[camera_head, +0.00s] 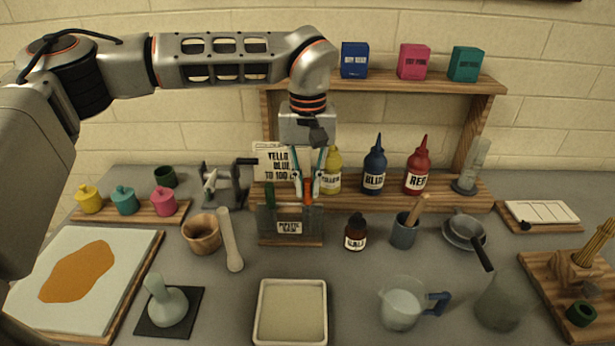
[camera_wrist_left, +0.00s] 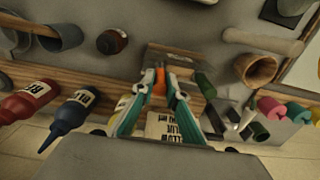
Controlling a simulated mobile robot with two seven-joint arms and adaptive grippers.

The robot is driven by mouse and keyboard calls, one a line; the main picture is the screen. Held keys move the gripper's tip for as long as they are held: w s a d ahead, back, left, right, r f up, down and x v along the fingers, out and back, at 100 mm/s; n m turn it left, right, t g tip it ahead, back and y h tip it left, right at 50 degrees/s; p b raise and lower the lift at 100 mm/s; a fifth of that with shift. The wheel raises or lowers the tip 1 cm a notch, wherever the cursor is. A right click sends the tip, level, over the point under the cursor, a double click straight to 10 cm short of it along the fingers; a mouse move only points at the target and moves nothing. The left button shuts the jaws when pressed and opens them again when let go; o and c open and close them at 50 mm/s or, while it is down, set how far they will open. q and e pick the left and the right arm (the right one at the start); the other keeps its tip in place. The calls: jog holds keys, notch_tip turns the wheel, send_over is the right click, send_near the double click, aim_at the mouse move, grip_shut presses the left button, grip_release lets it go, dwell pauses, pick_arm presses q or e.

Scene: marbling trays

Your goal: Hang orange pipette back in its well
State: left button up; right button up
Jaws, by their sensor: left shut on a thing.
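The orange pipette (camera_head: 307,191) is upright, with its orange part showing between the fingers of my left gripper (camera_head: 307,182). The gripper points down over the clear pipette rack (camera_head: 290,227) and is shut on the pipette. In the left wrist view the orange pipette (camera_wrist_left: 160,80) shows between the teal-edged fingertips (camera_wrist_left: 160,85). The pipette's lower end meets the rack's top in the picture; I cannot tell how deep it sits in a well. A dark green pipette (camera_head: 270,195) stands at the rack's left side. My right gripper is not in view.
Yellow (camera_head: 333,171), blue (camera_head: 375,168) and red (camera_head: 417,170) bottles stand on the wooden shelf behind, with a lettered card (camera_head: 268,160). A mortar (camera_head: 201,234) and pestle (camera_head: 231,240) are left of the rack; a dark dropper bottle (camera_head: 355,233) is right. A shallow tray (camera_head: 290,312) lies in front.

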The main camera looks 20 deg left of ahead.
pick_arm(q)
jog(key=shift+f, duration=0.4)
jog(key=o, duration=0.7)
